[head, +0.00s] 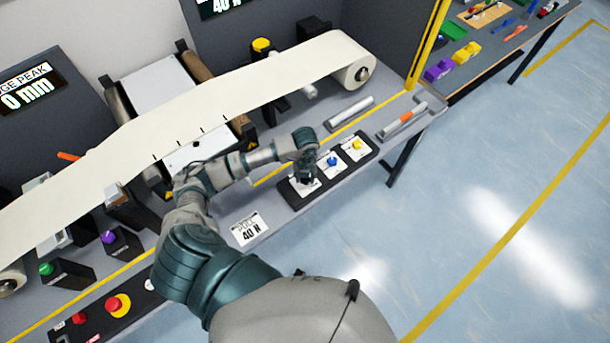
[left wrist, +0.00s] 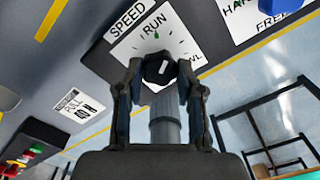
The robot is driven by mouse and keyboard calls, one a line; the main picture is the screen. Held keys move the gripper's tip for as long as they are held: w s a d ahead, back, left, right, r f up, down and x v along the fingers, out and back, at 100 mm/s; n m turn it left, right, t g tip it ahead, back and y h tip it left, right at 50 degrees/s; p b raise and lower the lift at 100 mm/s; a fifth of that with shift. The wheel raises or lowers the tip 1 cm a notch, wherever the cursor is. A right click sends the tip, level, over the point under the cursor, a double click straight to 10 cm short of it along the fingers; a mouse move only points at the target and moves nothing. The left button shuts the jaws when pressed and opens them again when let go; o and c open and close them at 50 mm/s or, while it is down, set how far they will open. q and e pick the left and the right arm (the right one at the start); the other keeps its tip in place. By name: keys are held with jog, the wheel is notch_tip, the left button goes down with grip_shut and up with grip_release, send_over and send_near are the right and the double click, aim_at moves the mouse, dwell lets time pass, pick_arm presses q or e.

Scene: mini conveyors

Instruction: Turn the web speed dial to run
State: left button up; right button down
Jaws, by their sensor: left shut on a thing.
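The speed dial (left wrist: 160,68) is a black knob with a white mark, on a white plate (left wrist: 130,42) printed SPEED, with RUN above the knob and a partly covered word ending in WL at lower right. The white mark leans slightly right of straight up in the left wrist view; I cannot tell its exact setting. My left gripper (left wrist: 159,72) is shut on the dial, one finger on each side. In the head view my left gripper (head: 304,172) covers the dial, over the left end of the black panel (head: 291,201).
A blue knob (head: 333,161) and a yellow knob (head: 357,145) stand to the right on the same panel. A PULL 40 N card (head: 249,228) lies to the left. The white web (head: 240,88) runs behind my arm. A red stop button (head: 114,305) is at lower left.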

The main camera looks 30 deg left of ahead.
pick_arm(q)
jog(key=n, duration=0.1)
jog(key=n+p, duration=0.1)
jog(key=n, duration=0.3)
jog(key=shift+w+a+r, duration=0.15)
jog(key=shift+w+r, duration=0.05)
jog(key=shift+w, duration=0.05)
jog(key=shift+n+p, duration=0.3)
jog(key=shift+n, duration=0.1)
jog(key=o, duration=1.2)
jog(key=shift+c, duration=0.2)
jog(key=shift+f, duration=0.15)
notch_tip(320, 180, up, 12)
jog(key=shift+f, duration=0.1)
